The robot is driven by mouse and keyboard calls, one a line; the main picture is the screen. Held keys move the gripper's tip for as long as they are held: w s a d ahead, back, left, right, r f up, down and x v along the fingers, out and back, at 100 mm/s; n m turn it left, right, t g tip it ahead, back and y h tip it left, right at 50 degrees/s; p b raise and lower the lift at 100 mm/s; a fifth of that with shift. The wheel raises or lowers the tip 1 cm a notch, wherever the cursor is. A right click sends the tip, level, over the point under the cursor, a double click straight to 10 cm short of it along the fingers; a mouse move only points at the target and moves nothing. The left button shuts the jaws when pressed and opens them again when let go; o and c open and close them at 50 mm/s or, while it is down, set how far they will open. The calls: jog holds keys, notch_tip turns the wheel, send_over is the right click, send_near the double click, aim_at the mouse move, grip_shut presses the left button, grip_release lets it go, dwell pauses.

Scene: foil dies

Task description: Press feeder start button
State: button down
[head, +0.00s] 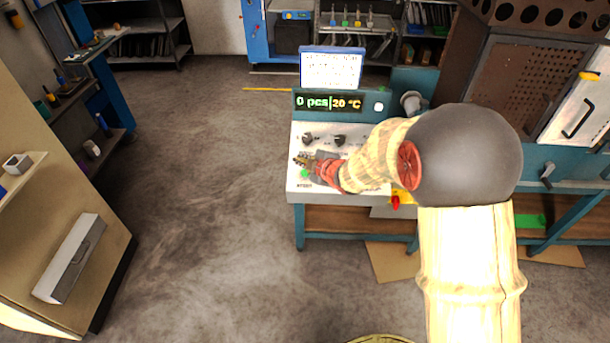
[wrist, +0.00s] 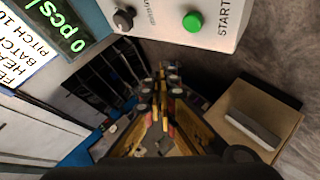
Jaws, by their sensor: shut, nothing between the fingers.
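The green start button (wrist: 193,21) sits on the white control panel, with START printed beside it in the wrist view. In the head view the green button (head: 305,173) shows near the front left of the sloped panel (head: 297,195). My gripper (head: 301,160) is over that panel, close to the button and seen partly against it. In the wrist view my gripper (wrist: 170,75) is shut and empty, with its tips apart from the button in the picture. I cannot tell the exact gap between tips and panel.
Black knobs (head: 307,138) stand on the panel behind my gripper, and one knob (wrist: 124,18) shows in the wrist view. A display (head: 335,103) reads 0 pcs and 20 °C. A red-and-yellow switch (head: 395,201) is at the front right. Open floor (head: 200,180) lies left.

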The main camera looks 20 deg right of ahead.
aim_at(305, 174)
jog(key=f+b, duration=0.1)
jog(key=f, duration=0.1)
jog(key=w+f+b, duration=0.1)
jog(key=f, duration=0.1)
jog(key=w+f+b, duration=0.1)
jog(key=f+b, duration=0.1)
jog(key=shift+d+f, duration=0.15)
jog(key=shift+d, duration=0.15)
dwell(1.1)
jog(key=shift+f+b, duration=0.3)
jog(key=shift+f, duration=0.05)
jog(key=shift+w+d+f+b, duration=0.1)
jog(key=shift+w+f+b, duration=0.1)
jog(key=shift+f+b, duration=0.25)
dwell(0.9)
dwell(0.3)
jog(key=shift+s+r+p, duration=0.3)
jog(key=shift+r+p, duration=0.35)
jog(key=shift+r, duration=0.2)
